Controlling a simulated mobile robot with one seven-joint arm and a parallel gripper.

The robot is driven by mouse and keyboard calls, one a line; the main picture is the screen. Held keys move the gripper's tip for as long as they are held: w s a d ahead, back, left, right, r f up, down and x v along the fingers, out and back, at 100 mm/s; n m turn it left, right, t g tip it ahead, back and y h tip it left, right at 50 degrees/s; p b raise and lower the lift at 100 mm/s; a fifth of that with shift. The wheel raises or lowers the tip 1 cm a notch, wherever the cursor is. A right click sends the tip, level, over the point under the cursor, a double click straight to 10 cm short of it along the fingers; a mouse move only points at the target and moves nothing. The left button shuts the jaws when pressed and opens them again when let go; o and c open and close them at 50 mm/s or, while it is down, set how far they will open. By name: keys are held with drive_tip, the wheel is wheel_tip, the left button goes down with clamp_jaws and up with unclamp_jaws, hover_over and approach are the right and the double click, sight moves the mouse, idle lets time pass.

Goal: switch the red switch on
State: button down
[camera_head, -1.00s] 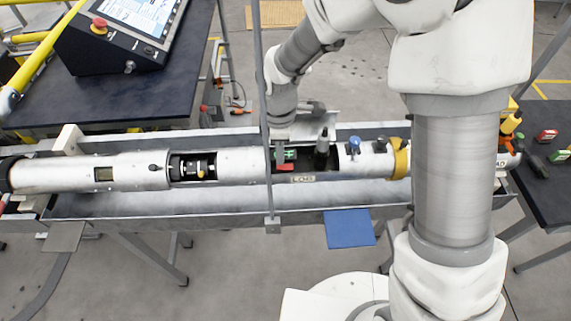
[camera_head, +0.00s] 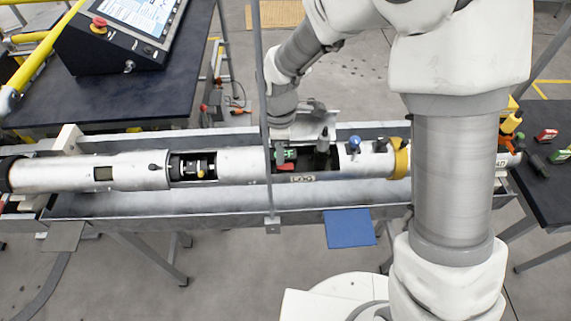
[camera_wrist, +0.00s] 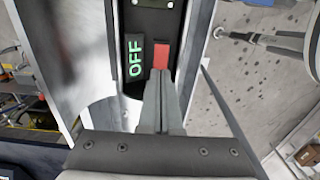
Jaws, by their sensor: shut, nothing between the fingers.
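The red switch (camera_wrist: 162,54) sits in a dark recess inside the open tube, right of a lit green "OFF" label (camera_wrist: 136,58) in the wrist view. In the head view a small red part (camera_head: 286,167) shows low in the opening, under the green label (camera_head: 289,153). My gripper (camera_wrist: 158,74) is shut and empty. Its fingertips overlap the lower end of the red switch in the wrist view; I cannot tell whether they touch it. In the head view my gripper (camera_head: 280,154) reaches down into the tube opening, and its fingers are partly hard to make out.
The silver tube (camera_head: 110,173) lies along a metal trough (camera_head: 170,205). A dark upright peg (camera_head: 322,147) and a blue knob (camera_head: 354,143) stand to the right of my gripper. A thin grey post (camera_head: 262,80) rises just left of it. A raised metal flap stands behind the opening.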

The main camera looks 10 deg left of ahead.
drive_tip(key=shift+f+b, duration=0.65)
drive_tip(key=shift+f, duration=0.25)
drive_tip(key=shift+r, duration=0.1)
drive_tip(key=shift+r+p, duration=2.75)
drive_tip(key=shift+r, duration=0.75)
